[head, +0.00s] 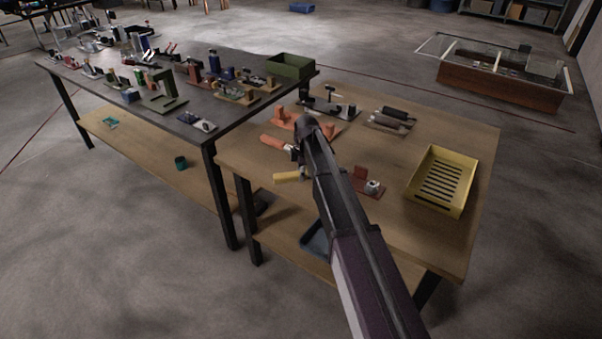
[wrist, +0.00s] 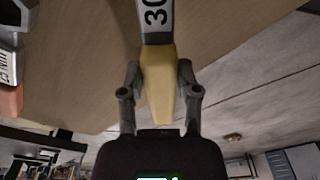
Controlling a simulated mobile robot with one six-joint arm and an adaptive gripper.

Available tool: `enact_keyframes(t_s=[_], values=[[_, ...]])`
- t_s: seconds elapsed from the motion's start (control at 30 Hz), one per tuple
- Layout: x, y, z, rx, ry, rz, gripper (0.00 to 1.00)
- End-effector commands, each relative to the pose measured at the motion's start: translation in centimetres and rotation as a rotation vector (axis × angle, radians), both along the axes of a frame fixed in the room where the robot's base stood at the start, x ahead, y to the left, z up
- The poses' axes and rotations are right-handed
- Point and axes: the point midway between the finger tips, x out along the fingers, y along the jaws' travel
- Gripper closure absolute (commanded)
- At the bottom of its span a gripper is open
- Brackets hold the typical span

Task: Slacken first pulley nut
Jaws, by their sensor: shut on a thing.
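My gripper (wrist: 160,80) is shut on the yellow handle of a tool (wrist: 160,58). The tool's pale grey shank carries the dark mark "30", and its far end is cut off by the top of the wrist view. In the head view the yellow handle (head: 287,177) sticks out to the left of my arm, near the front-left edge of the wooden table (head: 405,240); my fingers are mostly hidden there. A red-brown fixture with a silver round part (head: 372,187) stands right of my arm. I cannot tell which part is the first pulley nut.
A yellow slotted tray (head: 462,168) stands at the table's right. Orange-red fixtures (head: 282,118) and a dark cylinder fixture (head: 393,116) lie toward the back. A dark bench (head: 190,118) with several fixtures and a green bin (head: 290,66) adjoins at left. Bare tabletop shows front right.

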Motion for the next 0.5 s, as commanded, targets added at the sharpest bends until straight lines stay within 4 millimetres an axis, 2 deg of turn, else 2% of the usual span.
enact_keyframes(t_s=[0.5], values=[[-1.8, -0.4, 0.0, 0.000, 0.001, 0.120, 1.00]])
